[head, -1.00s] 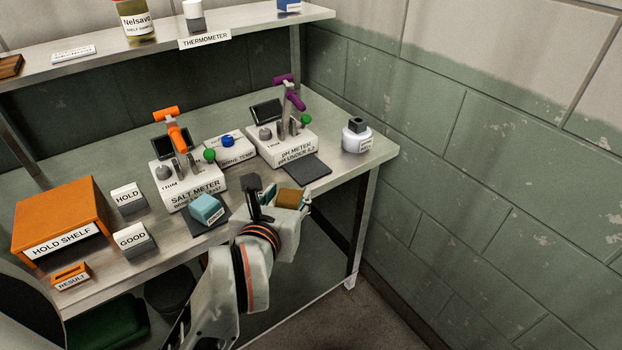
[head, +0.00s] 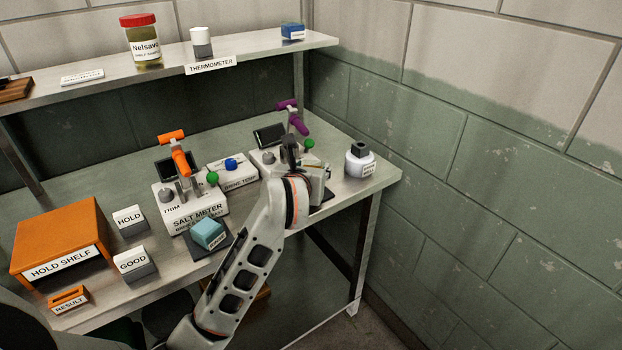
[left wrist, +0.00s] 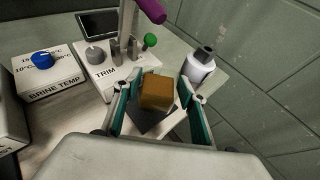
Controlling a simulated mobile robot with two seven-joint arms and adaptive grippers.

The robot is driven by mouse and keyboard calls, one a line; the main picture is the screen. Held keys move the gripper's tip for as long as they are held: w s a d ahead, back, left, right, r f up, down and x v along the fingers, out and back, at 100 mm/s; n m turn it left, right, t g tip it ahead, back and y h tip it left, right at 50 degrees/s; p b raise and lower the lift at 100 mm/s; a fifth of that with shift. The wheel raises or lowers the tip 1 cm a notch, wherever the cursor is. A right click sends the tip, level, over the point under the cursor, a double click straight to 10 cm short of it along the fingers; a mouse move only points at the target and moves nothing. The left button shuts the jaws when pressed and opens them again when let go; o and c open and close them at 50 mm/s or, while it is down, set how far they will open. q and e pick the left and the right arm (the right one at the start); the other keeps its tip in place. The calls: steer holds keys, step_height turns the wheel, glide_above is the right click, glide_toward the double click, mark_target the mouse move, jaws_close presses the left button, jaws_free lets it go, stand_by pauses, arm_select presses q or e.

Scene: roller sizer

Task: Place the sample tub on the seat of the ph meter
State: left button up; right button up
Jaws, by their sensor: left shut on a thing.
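The sample tub (left wrist: 157,92), an amber-brown block, is between the fingers of my left gripper (left wrist: 160,96), which is shut on it. In the left wrist view it appears over the dark square seat (left wrist: 152,122) of the pH meter (left wrist: 98,72); I cannot tell whether it touches the seat. In the head view my left gripper (head: 308,178) is in front of the pH meter (head: 262,158) and hides the tub, the meter's label and most of the seat. The meter has a purple-handled lever and a green knob. My right gripper is not in view.
A white bottle (head: 359,161) with a dark cap stands close right of the pH meter. To the left are the brine temp box (head: 232,172), the salt meter (head: 190,208) and a teal tub (head: 207,234) on its pad. The bench's front edge is near.

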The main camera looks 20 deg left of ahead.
arm_select(q)
steer(key=shift+w, duration=0.25)
step_height(320, 180, down, 3)
steer(key=shift+f, duration=0.25)
steer(key=shift+f, duration=0.1)
steer(key=o, duration=1.3)
